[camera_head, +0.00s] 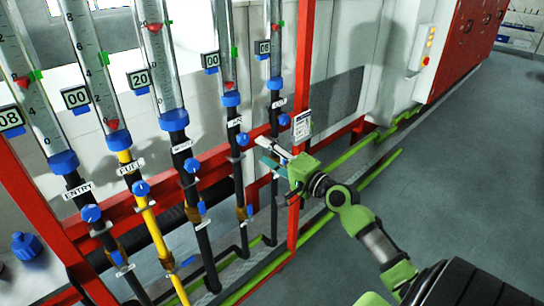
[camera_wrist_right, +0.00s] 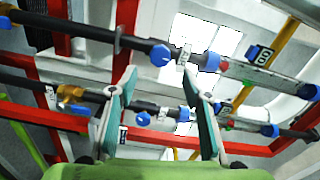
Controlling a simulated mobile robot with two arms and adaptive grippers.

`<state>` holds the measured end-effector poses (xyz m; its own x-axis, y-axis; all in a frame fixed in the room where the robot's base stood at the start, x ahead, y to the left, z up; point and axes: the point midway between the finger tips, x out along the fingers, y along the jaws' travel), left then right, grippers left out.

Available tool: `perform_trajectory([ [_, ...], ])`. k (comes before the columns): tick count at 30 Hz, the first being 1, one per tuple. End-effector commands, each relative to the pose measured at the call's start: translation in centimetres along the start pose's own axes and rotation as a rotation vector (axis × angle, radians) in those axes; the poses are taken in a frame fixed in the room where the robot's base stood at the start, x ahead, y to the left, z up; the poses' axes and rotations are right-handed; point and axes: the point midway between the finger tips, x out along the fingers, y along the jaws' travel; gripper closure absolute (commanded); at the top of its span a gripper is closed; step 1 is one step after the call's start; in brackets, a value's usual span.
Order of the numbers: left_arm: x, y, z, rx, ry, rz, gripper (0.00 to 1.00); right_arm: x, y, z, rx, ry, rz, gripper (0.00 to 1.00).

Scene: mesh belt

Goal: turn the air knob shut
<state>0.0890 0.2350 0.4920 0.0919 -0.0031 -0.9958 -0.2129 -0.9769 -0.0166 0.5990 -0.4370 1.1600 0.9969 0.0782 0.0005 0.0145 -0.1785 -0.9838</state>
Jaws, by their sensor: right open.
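The air knob (camera_head: 243,139) is a small blue knob on a dark pipe, under a white label that seems to read AIR, in the head view. My right gripper (camera_head: 273,158) is to the right of and a little below it, pointing toward the pipes. In the right wrist view the two teal fingers of the open right gripper (camera_wrist_right: 160,95) stand wide apart with nothing held. A blue knob (camera_wrist_right: 142,118) shows between them, beyond the tips; the label by it is too small to read. My left gripper is not in view.
Similar blue knobs sit on neighbouring pipes: entry (camera_head: 91,213), fuel (camera_head: 141,188) and the rightmost pipe (camera_head: 284,119). A red frame post (camera_head: 293,225) stands close beside my right gripper. The grey floor (camera_head: 470,150) at the right is clear.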

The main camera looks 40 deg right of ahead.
Motion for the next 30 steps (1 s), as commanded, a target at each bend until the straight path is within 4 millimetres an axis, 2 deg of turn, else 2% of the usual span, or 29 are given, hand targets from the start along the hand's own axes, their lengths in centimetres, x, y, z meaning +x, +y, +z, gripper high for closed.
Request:
perform_trajectory([
  [3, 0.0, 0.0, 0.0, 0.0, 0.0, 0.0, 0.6, -1.4, 0.1, 0.0, -0.001, 0.0, 0.002, 0.55],
  [7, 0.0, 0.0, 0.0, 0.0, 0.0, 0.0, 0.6, -2.1, 0.0, 0.0, -0.001, 0.001, 0.0, 0.55],
  [25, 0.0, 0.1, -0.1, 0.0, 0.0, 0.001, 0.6, -2.2, 0.0, 0.0, 0.0, 0.001, 0.0, 0.55],
  [28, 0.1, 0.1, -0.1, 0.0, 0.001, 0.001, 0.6, -2.2, 1.3, 0.0, -0.007, 0.006, 0.02, 0.55],
  [30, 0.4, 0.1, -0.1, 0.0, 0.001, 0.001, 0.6, -2.2, 3.9, 0.1, -0.026, 0.014, 0.059, 0.55],
])
